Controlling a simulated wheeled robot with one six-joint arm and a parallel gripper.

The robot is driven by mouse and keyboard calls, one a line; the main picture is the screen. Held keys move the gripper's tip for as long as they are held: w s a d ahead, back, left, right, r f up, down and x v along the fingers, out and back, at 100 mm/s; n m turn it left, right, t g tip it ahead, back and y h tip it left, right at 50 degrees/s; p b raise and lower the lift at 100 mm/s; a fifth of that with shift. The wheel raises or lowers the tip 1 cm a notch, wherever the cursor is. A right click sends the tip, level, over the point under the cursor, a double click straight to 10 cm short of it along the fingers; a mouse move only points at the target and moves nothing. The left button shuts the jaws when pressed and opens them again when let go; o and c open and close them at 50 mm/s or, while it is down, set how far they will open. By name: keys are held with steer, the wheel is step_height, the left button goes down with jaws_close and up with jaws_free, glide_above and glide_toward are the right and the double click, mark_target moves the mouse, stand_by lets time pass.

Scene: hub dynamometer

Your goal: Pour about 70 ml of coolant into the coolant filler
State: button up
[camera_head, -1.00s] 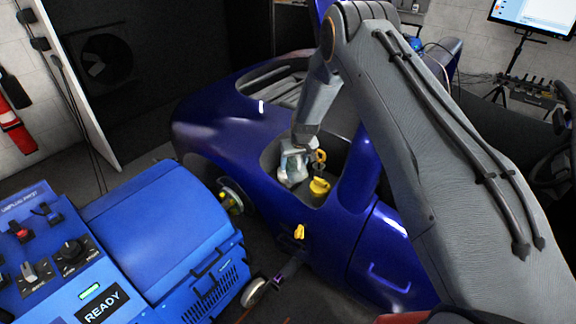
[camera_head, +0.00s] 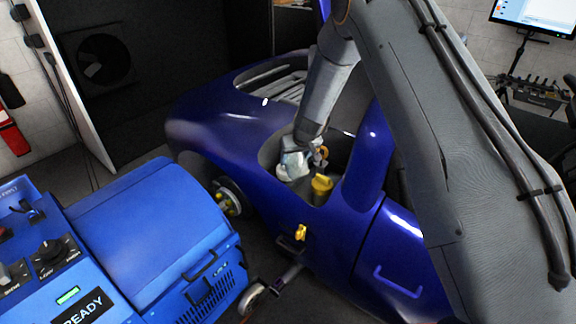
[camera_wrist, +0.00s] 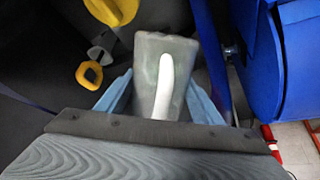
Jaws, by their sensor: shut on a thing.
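My gripper (camera_wrist: 160,92) has blue fingers on both sides of a pale, translucent grey jug (camera_wrist: 150,60) with a white curved handle (camera_wrist: 165,85) and is shut on it. In the head view my gripper (camera_head: 297,145) is low in the open bay of the dark blue car, with the pale jug (camera_head: 292,168) below it. A yellow-topped fitting (camera_head: 321,187) stands just right of the jug, and a yellow ring (camera_head: 321,153) is behind it. The wrist view shows a yellow ring (camera_wrist: 89,75) and a larger yellow part (camera_wrist: 112,10). I cannot tell which is the coolant filler. Liquid level and any flow are unclear.
The blue car body (camera_head: 235,125) surrounds the bay, with a raised blue post (camera_head: 372,150) close on its right. A blue dynamometer cabinet (camera_head: 150,235) stands at front left. A monitor (camera_head: 532,14) is at back right.

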steer(key=b, duration=0.3)
steer(key=shift+f, duration=0.15)
steer(key=b, duration=0.5)
steer(key=shift+s+d+f, duration=0.1)
steer(key=shift+s, duration=0.15)
steer(key=t+b, duration=0.1)
steer(key=b, duration=0.4)
steer(key=shift+b, duration=0.35)
steer(key=b, duration=0.3)
steer(key=shift+s+y+b, duration=0.1)
steer(key=shift+y+b, duration=0.2)
steer(key=shift+b, duration=0.05)
steer(key=f+t+b, duration=0.1)
steer(key=b, duration=1.3)
steer(key=shift+s+t, duration=0.1)
steer(key=shift+t, duration=0.3)
steer(key=shift+s+d+r+t+y+b, duration=0.1)
steer(key=shift+r+t+y+b, duration=0.15)
steer(key=shift+b, duration=1.35)
